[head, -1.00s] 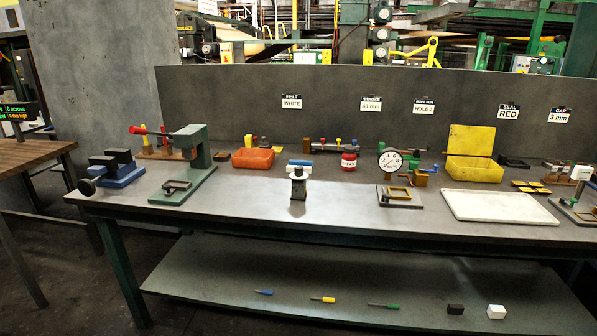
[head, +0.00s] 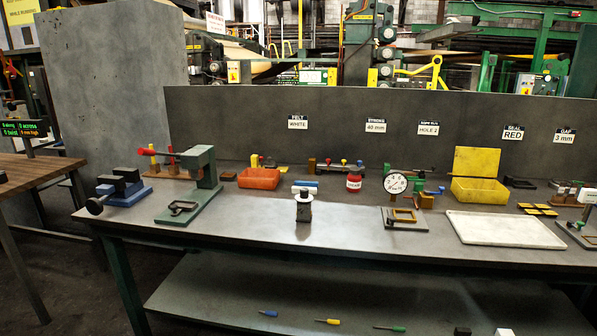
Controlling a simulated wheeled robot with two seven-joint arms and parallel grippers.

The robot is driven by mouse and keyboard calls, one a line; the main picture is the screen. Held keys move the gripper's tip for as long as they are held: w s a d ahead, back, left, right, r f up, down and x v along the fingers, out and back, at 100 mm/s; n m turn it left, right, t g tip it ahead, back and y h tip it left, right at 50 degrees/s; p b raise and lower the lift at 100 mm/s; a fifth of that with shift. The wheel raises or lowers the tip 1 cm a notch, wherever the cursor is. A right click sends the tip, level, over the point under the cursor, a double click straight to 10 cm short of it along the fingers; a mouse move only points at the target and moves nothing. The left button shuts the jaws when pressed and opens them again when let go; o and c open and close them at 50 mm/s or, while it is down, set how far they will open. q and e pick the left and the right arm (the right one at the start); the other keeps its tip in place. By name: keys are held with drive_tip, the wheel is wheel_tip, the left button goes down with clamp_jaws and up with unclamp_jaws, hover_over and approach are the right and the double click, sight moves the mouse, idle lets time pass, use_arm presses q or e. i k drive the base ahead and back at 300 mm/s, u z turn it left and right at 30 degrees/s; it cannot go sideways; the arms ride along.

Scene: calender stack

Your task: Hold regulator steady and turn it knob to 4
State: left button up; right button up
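No part is clearly marked as the regulator. A round white dial (head: 396,183) with dark numbers stands upright at the right of the middle of the bench, above a small plate with a brass-coloured frame (head: 404,216). Just right of it is a small brass-coloured fitting (head: 426,201) with blue and red parts. A manifold-like bar (head: 338,168) with several coloured knobs lies at the back. I cannot read any knob's setting. Neither of my grippers is in view.
The long grey bench (head: 340,235) has clear room along its front. An orange bin (head: 259,178), a red jar (head: 353,184), a yellow bin (head: 479,190), a white tray (head: 505,230) and a green press (head: 200,190) stand on it. A grey back panel (head: 250,125) closes the rear.

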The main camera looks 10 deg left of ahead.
sight(304, 192)
drive_tip(key=k, duration=1)
drive_tip(key=u, duration=1.2)
drive_tip(key=i, duration=1.85)
drive_tip(key=z, duration=0.3)
